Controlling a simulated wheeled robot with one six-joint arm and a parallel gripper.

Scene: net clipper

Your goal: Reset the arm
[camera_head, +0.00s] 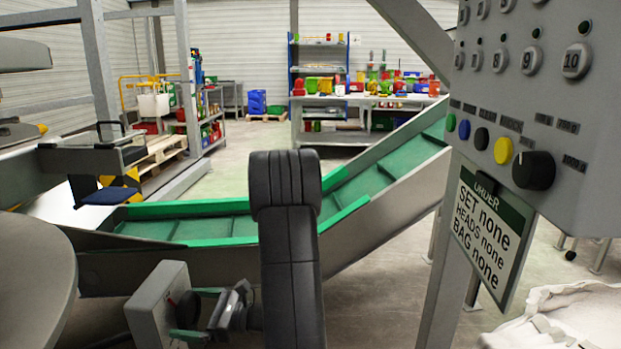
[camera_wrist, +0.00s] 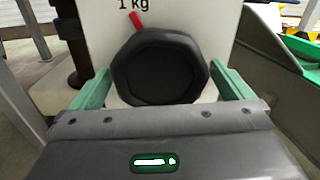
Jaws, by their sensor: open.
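My gripper (camera_head: 193,313) is low in the head view, beside a small grey box (camera_head: 150,312) with a dial face. In the wrist view my gripper (camera_wrist: 160,72) is open, with one green finger on each side of a black many-sided knob (camera_wrist: 160,66). The knob sits on a pale panel (camera_wrist: 205,20) marked "1 kg", with a red pointer mark (camera_wrist: 137,20) above left of it. I cannot tell whether the fingers touch the knob. Nothing shows as held. My dark arm link (camera_head: 288,220) stands upright at the centre of the head view.
A green conveyor (camera_head: 190,230) with grey sides runs behind my arm and climbs right. A grey control panel (camera_head: 540,100) with buttons and a black dial stands close at right, above a sign (camera_head: 480,235) reading SET, HEADS and BAG none. White sacking (camera_head: 560,315) lies lower right.

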